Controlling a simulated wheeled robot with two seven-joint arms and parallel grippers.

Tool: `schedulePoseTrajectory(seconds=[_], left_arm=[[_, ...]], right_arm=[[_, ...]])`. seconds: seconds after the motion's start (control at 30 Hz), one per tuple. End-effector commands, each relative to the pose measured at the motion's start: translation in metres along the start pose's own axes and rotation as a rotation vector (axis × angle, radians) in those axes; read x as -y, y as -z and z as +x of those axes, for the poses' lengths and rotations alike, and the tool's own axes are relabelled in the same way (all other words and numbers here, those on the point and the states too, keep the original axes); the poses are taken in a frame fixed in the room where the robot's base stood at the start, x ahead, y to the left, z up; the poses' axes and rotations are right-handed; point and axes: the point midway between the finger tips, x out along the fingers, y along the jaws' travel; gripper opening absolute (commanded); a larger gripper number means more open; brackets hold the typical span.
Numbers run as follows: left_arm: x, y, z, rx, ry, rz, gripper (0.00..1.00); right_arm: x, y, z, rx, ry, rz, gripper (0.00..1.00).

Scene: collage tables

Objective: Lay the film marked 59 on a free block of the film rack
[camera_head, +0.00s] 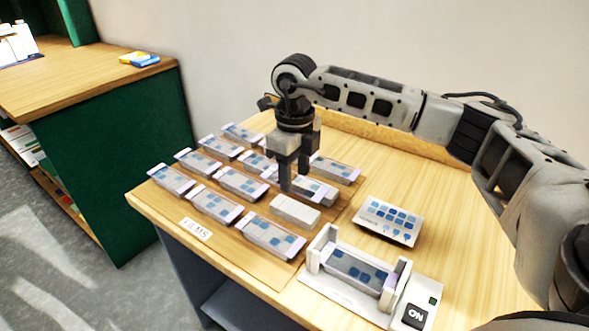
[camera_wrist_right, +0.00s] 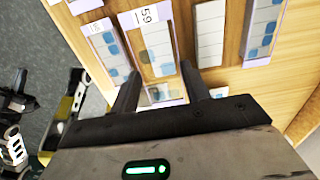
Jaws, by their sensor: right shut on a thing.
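The film marked 59 (camera_wrist_right: 155,42) is a translucent strip with blue squares and a pale lilac label end. My right gripper (camera_wrist_right: 162,92) is shut on it, with one finger on each side. In the head view my right gripper (camera_head: 292,178) points down over the film rack (camera_head: 262,270), and the film (camera_head: 318,190) shows beside its fingers. I cannot tell whether it touches a block. A bare white block (camera_head: 296,210) of the rack is just in front; it also shows in the wrist view (camera_wrist_right: 210,38), right of the film. My left gripper is out of view.
Several other films, such as the front one (camera_head: 270,238), lie on the rack's blocks close around. A white viewer (camera_head: 335,292) with upright sides holds a film at the front right. A card with blue squares (camera_head: 388,221) lies behind it. The table's right side is clear.

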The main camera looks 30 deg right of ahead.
Motion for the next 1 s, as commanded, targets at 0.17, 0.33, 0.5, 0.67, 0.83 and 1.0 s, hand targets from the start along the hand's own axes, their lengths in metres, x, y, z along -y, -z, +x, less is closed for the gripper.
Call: schedulePoseTrajectory(seconds=[0.17,0.33,0.5,0.67,0.83,1.0], left_arm=[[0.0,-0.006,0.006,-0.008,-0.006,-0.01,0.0],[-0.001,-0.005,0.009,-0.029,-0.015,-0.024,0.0],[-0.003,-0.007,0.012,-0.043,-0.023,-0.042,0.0],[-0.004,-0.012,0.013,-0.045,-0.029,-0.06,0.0],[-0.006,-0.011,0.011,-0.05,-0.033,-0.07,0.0],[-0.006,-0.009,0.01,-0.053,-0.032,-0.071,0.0]], right_arm=[[0.0,0.0,0.016,-0.001,0.0,-0.002,0.25],[0.0,0.001,0.034,-0.002,0.0,-0.003,0.25],[0.0,0.001,0.051,-0.002,0.0,-0.004,0.25],[0.0,0.0,0.062,0.0,0.0,-0.005,0.25],[-0.001,0.0,0.067,0.0,0.0,-0.005,0.25],[-0.001,0.0,0.067,0.0,0.0,-0.005,0.25]])
